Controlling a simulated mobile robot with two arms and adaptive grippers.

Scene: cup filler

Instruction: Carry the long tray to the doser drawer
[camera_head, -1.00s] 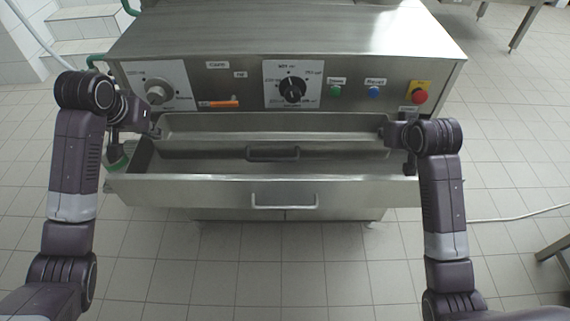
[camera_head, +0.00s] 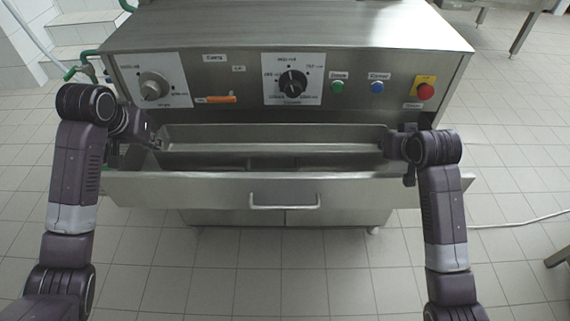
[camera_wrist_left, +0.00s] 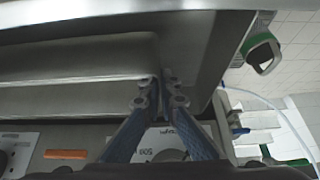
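The long tray (camera_head: 275,133) is a steel trough lying crosswise in or just above the open doser drawer (camera_head: 285,190), behind the drawer's front panel. Whether it rests on the drawer bottom I cannot tell. My left gripper (camera_head: 155,141) is at the tray's left end. In the left wrist view the left gripper's fingers (camera_wrist_left: 160,95) close together on the rim at the end of the tray (camera_wrist_left: 70,82). My right gripper (camera_head: 387,146) is at the tray's right end; its fingertips are mostly hidden by its wrist.
The steel machine (camera_head: 280,30) stands behind, with a left knob (camera_head: 152,87), a centre dial (camera_head: 292,82), green (camera_head: 337,86) and blue (camera_head: 377,87) buttons and a red stop button (camera_head: 425,91). The tiled floor in front is clear. A cable (camera_head: 520,219) lies at right.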

